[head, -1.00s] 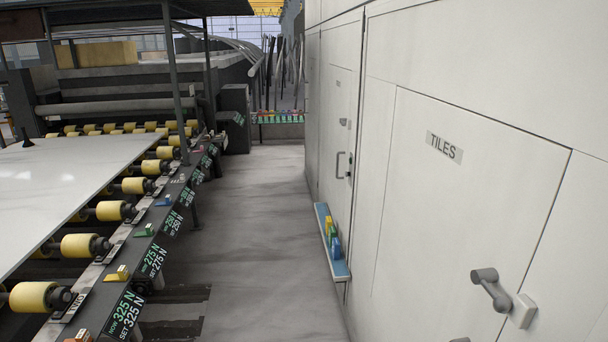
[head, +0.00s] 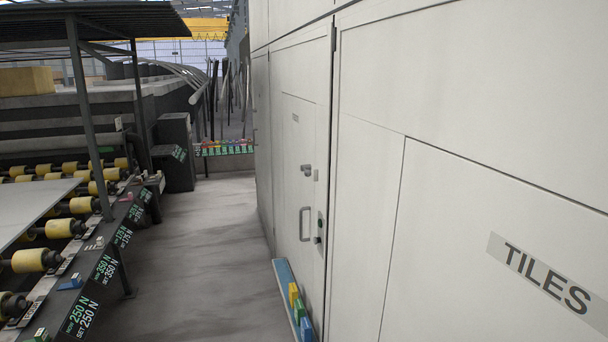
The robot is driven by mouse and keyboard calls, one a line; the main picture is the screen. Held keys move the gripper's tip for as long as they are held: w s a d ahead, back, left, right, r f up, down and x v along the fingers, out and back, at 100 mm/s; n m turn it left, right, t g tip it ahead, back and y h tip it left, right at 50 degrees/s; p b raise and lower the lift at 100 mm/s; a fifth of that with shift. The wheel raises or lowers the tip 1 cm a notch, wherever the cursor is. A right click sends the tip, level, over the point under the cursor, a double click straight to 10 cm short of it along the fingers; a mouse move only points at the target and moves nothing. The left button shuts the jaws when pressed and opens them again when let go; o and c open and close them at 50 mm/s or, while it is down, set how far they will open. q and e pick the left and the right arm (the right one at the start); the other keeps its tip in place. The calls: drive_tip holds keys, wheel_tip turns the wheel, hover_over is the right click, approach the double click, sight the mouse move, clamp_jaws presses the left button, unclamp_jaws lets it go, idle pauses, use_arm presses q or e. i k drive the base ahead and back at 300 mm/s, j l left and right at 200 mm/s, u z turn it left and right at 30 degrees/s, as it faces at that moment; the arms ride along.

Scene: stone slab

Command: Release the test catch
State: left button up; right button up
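No part is labelled as a test catch, so I cannot tell which one it is. The white wall on the right has a door with a pull handle (head: 304,224), a small lock plate with a knob (head: 319,232) and a grey fitting higher up (head: 306,170). Neither of my grippers is in view.
A pale slab (head: 30,205) lies on yellow rollers (head: 65,228) at left. A blue shelf (head: 288,290) with coloured blocks (head: 299,308) juts from the right wall. The TILES panel (head: 545,272) is close at right. The grey floor aisle (head: 205,240) between is clear.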

sight(307, 168)
drive_tip(key=i+j+z, duration=0.25)
drive_tip(key=i+j, duration=2.15)
drive_tip(key=i, duration=0.1)
